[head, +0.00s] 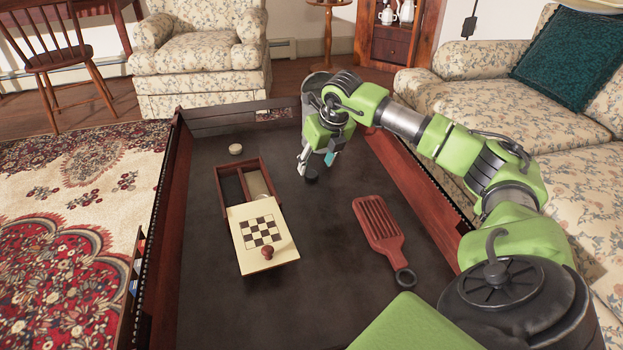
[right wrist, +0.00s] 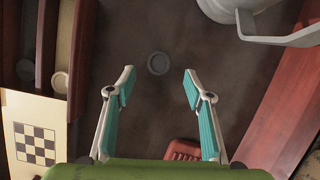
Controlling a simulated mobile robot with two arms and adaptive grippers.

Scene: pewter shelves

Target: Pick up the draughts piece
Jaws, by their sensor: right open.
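A dark round draughts piece (head: 312,176) lies flat on the dark table top, just below my right gripper (head: 316,163) in the head view. My right gripper is open and empty, pointing down. In the right wrist view the piece (right wrist: 158,63) lies between the lines of the two open fingers (right wrist: 159,80), a little beyond the tips, and nothing touches it. A pale round piece (head: 236,149) lies apart at the far left of the table. My left gripper is not in view.
An open box (head: 224,198) with a checkered lid (head: 247,217) stands left of the gripper. A red slotted paddle (head: 380,230) lies to the right. A grey jug (right wrist: 222,8) stands close beyond the gripper. Raised wooden rims (head: 168,195) edge the table.

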